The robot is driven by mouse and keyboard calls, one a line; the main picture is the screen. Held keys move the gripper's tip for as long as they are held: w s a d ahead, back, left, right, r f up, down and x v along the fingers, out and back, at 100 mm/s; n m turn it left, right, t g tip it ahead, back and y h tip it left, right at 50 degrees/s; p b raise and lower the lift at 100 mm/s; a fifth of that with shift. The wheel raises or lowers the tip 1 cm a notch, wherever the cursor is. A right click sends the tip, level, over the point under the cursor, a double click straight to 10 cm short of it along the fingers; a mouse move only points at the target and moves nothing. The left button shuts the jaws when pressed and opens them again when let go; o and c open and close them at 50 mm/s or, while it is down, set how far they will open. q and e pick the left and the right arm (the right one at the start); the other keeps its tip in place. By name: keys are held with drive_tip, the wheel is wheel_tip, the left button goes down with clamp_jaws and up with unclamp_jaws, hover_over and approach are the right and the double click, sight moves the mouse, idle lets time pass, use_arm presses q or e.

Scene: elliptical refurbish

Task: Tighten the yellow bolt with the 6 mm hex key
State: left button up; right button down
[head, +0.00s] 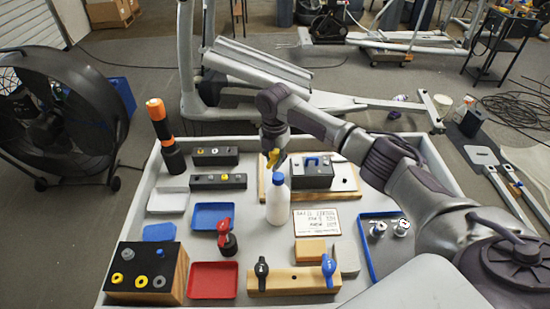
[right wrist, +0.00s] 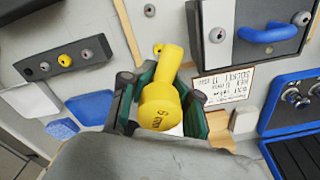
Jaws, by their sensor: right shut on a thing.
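My right gripper (head: 272,150) is shut on a yellow hex key (right wrist: 160,100), which also shows as a small yellow piece in the head view (head: 273,158). In the right wrist view its thick, marked handle end faces the camera; the marking is too small to read surely. A yellow bolt (right wrist: 158,49) shows just beyond the key, on the plate. The key's tip is hidden, so I cannot tell whether it touches the bolt. My left gripper is not in view.
A white bottle (head: 278,203) with a blue cap stands just in front of the gripper. A wooden rack (head: 293,282) holds black and blue handled tools. A black bar (head: 218,181) with bolts, blue tray (head: 212,229) and red tray (head: 213,293) lie left. Grey table shows between them.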

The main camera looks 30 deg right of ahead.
drive_tip(key=shift+f, duration=0.4)
idle(0.5)
drive_tip(key=shift+p, duration=0.3)
drive_tip(key=shift+r+n, duration=0.1)
drive_tip(key=shift+n, duration=0.4)
drive_tip(key=n+p, duration=0.1)
drive_tip(key=n, duration=0.6)
drive_tip(key=shift+n, duration=0.3)
drive_tip(key=n, duration=0.3)
drive_tip(key=shift+n, duration=0.3)
drive_tip(key=shift+f, duration=0.4)
